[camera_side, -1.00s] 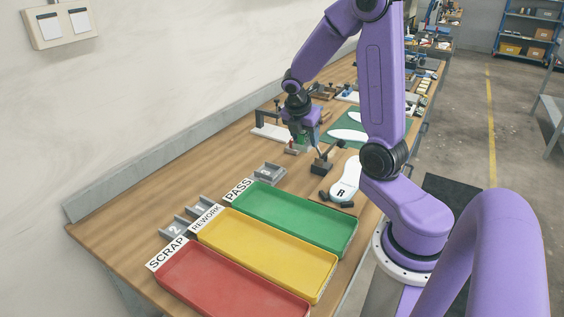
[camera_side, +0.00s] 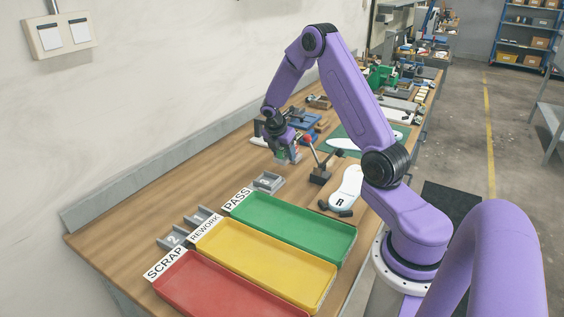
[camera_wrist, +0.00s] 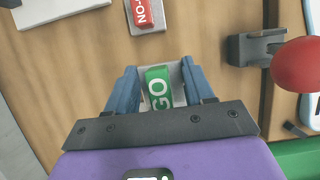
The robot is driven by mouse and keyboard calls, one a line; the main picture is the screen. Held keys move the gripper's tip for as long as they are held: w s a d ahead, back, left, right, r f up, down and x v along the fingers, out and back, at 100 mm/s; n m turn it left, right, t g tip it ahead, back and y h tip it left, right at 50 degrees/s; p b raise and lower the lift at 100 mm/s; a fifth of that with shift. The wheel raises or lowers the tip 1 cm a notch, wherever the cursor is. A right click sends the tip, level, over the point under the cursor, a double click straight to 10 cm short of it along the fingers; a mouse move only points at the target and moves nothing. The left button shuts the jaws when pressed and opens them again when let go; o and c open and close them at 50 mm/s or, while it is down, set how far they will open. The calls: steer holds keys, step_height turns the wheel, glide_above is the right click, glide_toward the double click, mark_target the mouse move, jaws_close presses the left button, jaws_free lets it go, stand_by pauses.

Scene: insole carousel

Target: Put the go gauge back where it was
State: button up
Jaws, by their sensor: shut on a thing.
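The green go gauge (camera_wrist: 158,92), marked GO, is between the blue fingers of my gripper (camera_wrist: 160,75) in the wrist view. My gripper is shut on it. A light grey surface shows around the gauge; I cannot tell if it is the gauge's own body or a holder under it. Whether the go gauge touches the bench is unclear.
A dark stand (camera_side: 321,174) with a red-knobbed lever (camera_wrist: 300,64) is close on the right. The green tray (camera_side: 290,225), yellow tray (camera_side: 265,260) and red tray (camera_side: 225,292) lie nearer the camera. Bare wood is free to the left.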

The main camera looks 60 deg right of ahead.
mark_target(282, 170)
steer(key=shift+w+d+f, duration=0.3)
steer(key=shift+w+f, duration=0.2)
steer(key=shift+f, duration=1.75)
steer(key=shift+f, duration=0.1)
steer(key=o, duration=1.1)
steer(key=shift+o, duration=0.2)
